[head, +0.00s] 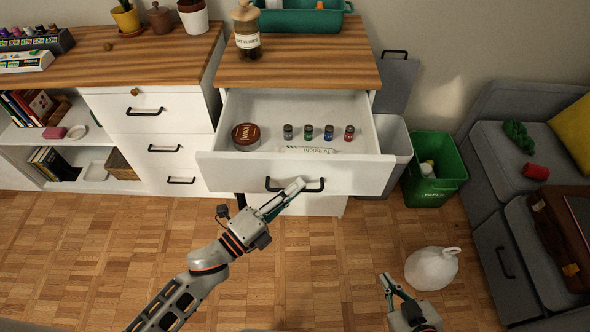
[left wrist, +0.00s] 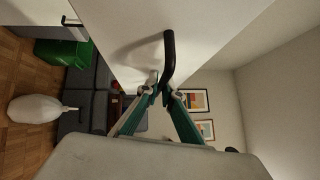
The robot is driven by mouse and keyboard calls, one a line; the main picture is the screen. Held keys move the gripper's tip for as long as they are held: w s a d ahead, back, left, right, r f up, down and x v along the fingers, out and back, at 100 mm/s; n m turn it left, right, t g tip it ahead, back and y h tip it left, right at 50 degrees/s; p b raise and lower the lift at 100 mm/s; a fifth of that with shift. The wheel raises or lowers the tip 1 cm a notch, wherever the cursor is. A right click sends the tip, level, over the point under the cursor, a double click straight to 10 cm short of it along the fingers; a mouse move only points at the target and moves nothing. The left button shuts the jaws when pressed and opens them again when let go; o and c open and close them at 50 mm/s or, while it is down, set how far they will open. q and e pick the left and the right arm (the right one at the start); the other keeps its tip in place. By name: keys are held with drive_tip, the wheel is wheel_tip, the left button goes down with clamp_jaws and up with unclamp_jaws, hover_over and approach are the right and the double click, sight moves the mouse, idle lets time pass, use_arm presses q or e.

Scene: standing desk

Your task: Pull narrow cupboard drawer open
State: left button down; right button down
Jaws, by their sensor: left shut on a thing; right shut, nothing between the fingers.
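The narrow cupboard (head: 300,68) has its top drawer (head: 232,172) pulled out, with its inside showing. The drawer's black bar handle (head: 313,190) is on the white front. My left gripper (head: 292,190) is at this handle and shut on it. In the left wrist view the fingertips (left wrist: 163,92) meet at the lower end of the dark handle (left wrist: 169,52). In the drawer are a round wax tin (head: 246,136), several small bottles (head: 308,131) and a tube (head: 310,150). My right gripper (head: 392,287) is low at the right, away from the cupboard, shut and empty.
A wider white cupboard (head: 155,118) stands to the left. A grey bin (head: 393,135), a green bin (head: 452,170) and a grey sofa (head: 490,195) are to the right. The parquet (head: 310,265) before the drawer is mostly clear.

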use_arm(q)
drive_tip(key=shift+s, duration=1.7)
drive_tip(key=c, duration=2.5)
unclamp_jaws()
drive_tip(key=shift+s, duration=0.1)
drive_tip(key=v, duration=1.1)
drive_tip(key=shift+s+a, duration=0.25)
drive_tip(key=shift+a, duration=0.1)
